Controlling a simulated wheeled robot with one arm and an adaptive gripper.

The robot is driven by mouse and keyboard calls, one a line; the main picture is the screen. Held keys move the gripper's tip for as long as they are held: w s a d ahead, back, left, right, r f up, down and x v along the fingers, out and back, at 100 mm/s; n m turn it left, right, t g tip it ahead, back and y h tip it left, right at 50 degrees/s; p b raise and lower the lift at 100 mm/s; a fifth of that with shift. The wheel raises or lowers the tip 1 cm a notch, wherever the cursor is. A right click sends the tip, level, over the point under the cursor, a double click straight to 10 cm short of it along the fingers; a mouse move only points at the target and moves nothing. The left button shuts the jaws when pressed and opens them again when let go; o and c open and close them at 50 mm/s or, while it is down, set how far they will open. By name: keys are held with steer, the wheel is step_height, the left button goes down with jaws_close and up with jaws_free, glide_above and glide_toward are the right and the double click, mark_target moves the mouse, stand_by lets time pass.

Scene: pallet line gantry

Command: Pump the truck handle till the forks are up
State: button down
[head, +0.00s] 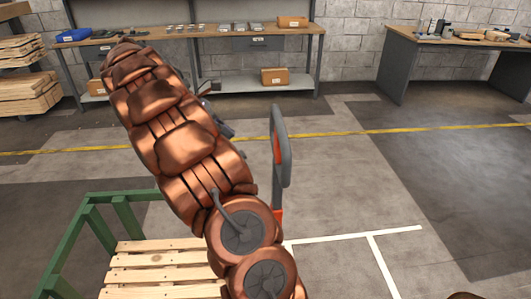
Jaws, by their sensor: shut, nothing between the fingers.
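The truck handle (281,150) stands upright right of centre, a grey loop with an orange-red part at its lower end. The truck's forks and body are hidden behind my copper arm or out of view. My gripper (222,122) shows only as a small dark part at the right edge of my arm, left of the handle in the picture. It is shut and holds nothing. Most of it is hidden by the arm, and I cannot tell how far it is from the handle.
A wooden pallet (150,275) lies at the lower left beside a green frame (85,225). A workbench (345,40) and shelf line the back wall, with another desk (395,65) at right. Open floor (450,190) lies right of the handle, with white and yellow lines.

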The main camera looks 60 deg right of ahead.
mark_target(275, 155)
steer(key=x, duration=0.4)
steer(key=r+p+x, duration=0.1)
steer(key=x, duration=0.3)
steer(key=s+d+x, duration=0.1)
steer(key=x, duration=0.3)
steer(key=shift+d+r, duration=0.15)
steer(key=shift+s+d+p, duration=0.3)
steer(key=shift+s+d, duration=0.2)
steer(key=shift+s, duration=0.05)
